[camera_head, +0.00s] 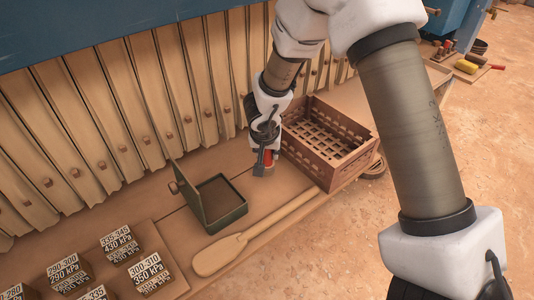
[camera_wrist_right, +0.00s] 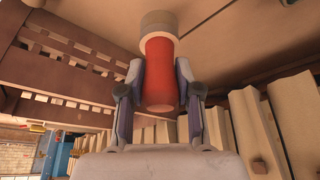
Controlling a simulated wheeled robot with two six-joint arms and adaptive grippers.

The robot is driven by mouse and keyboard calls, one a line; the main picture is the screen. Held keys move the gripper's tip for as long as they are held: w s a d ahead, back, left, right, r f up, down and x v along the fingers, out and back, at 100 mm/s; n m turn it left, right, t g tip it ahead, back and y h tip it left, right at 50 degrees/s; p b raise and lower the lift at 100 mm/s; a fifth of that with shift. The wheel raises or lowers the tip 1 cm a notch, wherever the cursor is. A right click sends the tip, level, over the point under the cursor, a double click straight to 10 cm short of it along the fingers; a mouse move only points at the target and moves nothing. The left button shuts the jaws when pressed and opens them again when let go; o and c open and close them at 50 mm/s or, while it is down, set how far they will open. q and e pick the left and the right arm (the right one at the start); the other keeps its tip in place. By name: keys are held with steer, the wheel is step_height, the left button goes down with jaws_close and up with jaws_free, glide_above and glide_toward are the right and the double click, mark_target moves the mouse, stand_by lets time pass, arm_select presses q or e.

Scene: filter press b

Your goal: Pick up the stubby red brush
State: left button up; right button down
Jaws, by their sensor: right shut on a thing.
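The stubby red brush (camera_head: 268,158) is between the fingers of my right gripper (camera_head: 265,150), just left of the brown crate. In the right wrist view the brush (camera_wrist_right: 160,60) has a red handle and a pale, wide end. My right gripper (camera_wrist_right: 160,82) is shut on the red handle, one finger on each side. The fingers cover parts of the brush in the head view. I cannot tell whether its lower end touches the bench. My left gripper is not in view.
A slatted brown crate (camera_head: 330,165) stands right of the brush. A green open box (camera_head: 222,213) with a raised lid stands to the left. A wooden paddle (camera_head: 222,257) lies in front. Labelled blocks (camera_head: 120,242) stand at the lower left. Pale filter plates (camera_head: 150,90) line the back.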

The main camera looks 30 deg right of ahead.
steer(key=s+a+r+b, duration=0.2)
steer(key=s+a+b, duration=0.2)
steer(key=s, duration=1)
steer(key=a, duration=0.3)
steer(key=shift+a, duration=0.35)
stand_by(0.9)
